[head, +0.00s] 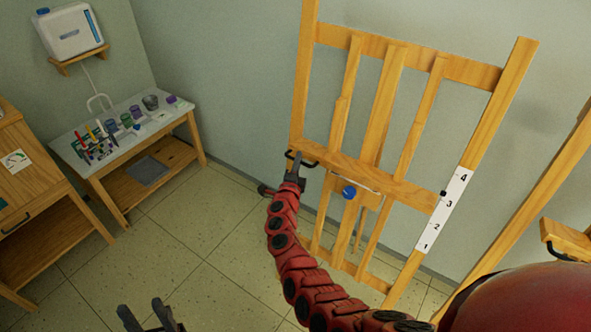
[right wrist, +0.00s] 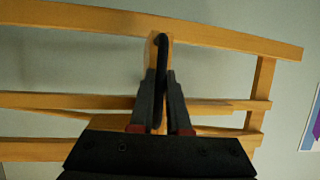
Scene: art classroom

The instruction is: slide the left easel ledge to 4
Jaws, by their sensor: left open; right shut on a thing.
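The left easel (head: 379,110) stands against the wall, with its wooden ledge (head: 375,176) running across it. A black handle (head: 301,157) is at the ledge's left end; it also shows in the right wrist view (right wrist: 161,55). My right gripper (head: 295,172) is shut on this handle, its fingers (right wrist: 157,105) on both sides of it. A white scale (head: 443,212) marked 1 to 4 is on the right post. A small black pointer (head: 443,193) sits between 3 and 4, closer to 3. My left gripper (head: 146,317) is open and empty at the bottom edge, away from the easel.
A blue knob (head: 349,192) is below the ledge. A side table (head: 92,163) with pens and jars stands at the left, beside a wooden cabinet (head: 22,190). Part of another easel (head: 530,190) is at the right. The tiled floor (head: 190,245) between is clear.

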